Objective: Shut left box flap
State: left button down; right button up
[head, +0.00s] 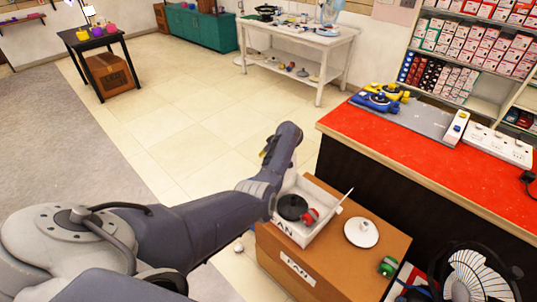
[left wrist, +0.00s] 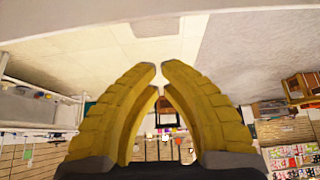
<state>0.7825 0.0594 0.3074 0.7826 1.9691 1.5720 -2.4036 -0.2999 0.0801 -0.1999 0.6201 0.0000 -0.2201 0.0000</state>
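An open white box (head: 324,228) stands on a brown carton (head: 340,262) in the head view, with a black round part (head: 292,207) and a red part (head: 310,217) inside. A thin white flap (head: 346,197) sticks up at its right side. White board (head: 289,182) shows at its left side, partly hidden by my left arm, so I cannot tell how the left flap stands. My right gripper is not visible.
A white disc (head: 361,233) lies on the carton right of the box. A green item (head: 387,267) and a black fan (head: 478,277) are further right. A red-topped counter (head: 430,150) stands behind the carton. Open tiled floor (head: 190,110) lies beyond my left arm.

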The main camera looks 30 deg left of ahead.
pick_arm(q)
jog(key=shift+s+d, duration=0.2)
jog(key=shift+d, duration=0.7)
jog(key=shift+s+d, duration=0.15)
jog(key=shift+d, duration=0.75)
jog(key=shift+d, duration=0.15)
